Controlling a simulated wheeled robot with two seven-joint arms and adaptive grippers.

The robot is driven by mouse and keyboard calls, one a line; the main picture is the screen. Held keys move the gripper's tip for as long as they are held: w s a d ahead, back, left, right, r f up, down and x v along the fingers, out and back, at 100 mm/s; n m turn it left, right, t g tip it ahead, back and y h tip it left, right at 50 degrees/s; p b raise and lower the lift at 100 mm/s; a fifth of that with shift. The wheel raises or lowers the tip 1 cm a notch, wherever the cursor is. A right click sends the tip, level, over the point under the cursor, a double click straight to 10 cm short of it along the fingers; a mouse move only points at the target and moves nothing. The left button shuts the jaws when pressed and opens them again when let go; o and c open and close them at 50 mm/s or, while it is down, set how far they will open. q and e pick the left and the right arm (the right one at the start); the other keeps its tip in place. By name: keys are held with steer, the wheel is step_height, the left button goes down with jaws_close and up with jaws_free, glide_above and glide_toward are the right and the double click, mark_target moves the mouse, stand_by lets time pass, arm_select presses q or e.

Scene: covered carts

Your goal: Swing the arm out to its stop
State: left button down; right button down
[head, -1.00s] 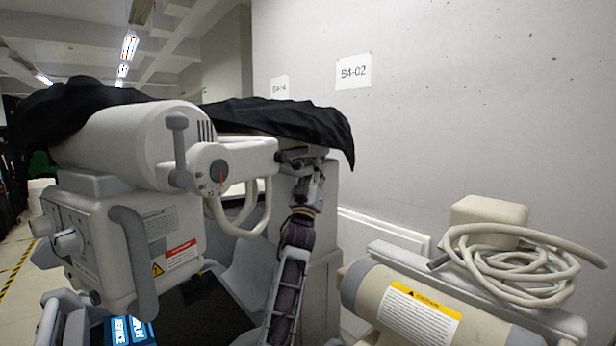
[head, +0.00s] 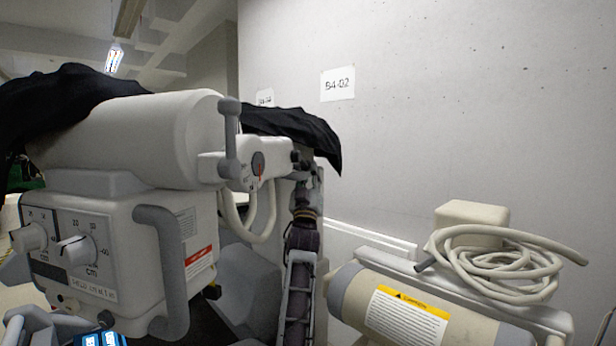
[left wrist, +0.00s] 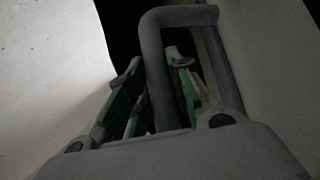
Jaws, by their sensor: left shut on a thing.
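The white machine arm (head: 275,147) runs from the large white head unit (head: 130,135) toward the black cover. A control box (head: 95,255) with two knobs and a thick grey side handle hangs under the head unit. My right gripper is not in view.
A black cloth (head: 300,130) drapes behind the machine arm. A beige cylinder (head: 350,300) with a yellow label and a coiled hose (head: 500,265) stand at right, near the grey wall (head: 450,100). A blue-labelled item (head: 100,340) is at the bottom left.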

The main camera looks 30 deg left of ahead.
arm_select(q)
steer(key=shift+f, duration=0.2)
steer(key=c, duration=1.5)
jaws_free()
steer(key=shift+c, duration=0.2)
steer(key=shift+o, duration=1.2)
steer(key=shift+s+r, duration=0.15)
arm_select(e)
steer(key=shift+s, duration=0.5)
arm_select(q)
steer(key=v, duration=1.2)
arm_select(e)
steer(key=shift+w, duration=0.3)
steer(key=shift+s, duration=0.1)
